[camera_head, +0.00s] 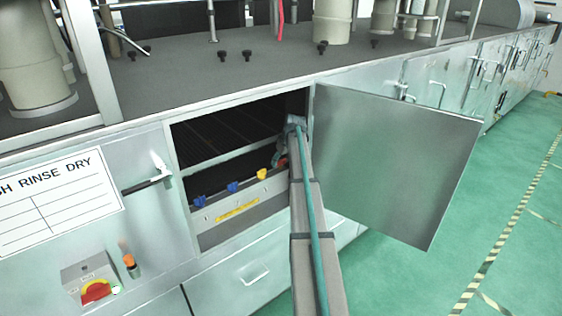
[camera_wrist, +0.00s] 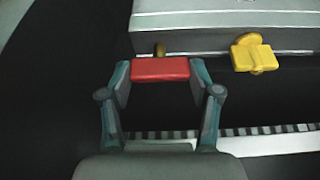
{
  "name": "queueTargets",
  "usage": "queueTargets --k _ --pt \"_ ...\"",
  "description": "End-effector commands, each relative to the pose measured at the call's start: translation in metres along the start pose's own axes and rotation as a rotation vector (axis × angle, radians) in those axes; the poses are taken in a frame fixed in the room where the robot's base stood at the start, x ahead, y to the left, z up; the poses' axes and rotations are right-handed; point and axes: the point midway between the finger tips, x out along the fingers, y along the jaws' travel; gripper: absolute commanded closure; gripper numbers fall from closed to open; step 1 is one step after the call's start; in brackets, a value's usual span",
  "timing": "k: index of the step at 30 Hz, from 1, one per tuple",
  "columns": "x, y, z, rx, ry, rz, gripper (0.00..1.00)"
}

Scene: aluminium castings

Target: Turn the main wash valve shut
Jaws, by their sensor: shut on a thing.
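A red valve handle (camera_wrist: 160,69) sits between the two fingers of my gripper (camera_wrist: 160,80) in the wrist view, and the fingers are shut on it. The handle lies crosswise in the picture. A small brass-coloured stem (camera_wrist: 160,48) shows just behind it. In the head view my arm reaches into the open cabinet, and my gripper (camera_head: 284,160) is at the right end of the valve panel (camera_head: 222,212). The red handle is mostly hidden there by my arm. A yellow valve handle (camera_head: 262,174) is to its left in the head view; it also shows in the wrist view (camera_wrist: 254,54).
Two blue valve handles (camera_head: 199,201) (camera_head: 232,187) sit farther left on the panel. The cabinet door (camera_head: 392,165) stands open to the right of my arm. A dark slatted shelf (camera_head: 225,133) is above the panel. A red-and-yellow switch (camera_head: 95,291) is at lower left.

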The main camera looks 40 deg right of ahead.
Motion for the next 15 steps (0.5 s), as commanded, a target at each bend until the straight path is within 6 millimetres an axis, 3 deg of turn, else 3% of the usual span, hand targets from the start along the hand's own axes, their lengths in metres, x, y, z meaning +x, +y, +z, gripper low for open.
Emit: queueTargets --k 15 --pt "0.0023 -0.0025 0.0003 0.304 0.002 0.127 0.72"
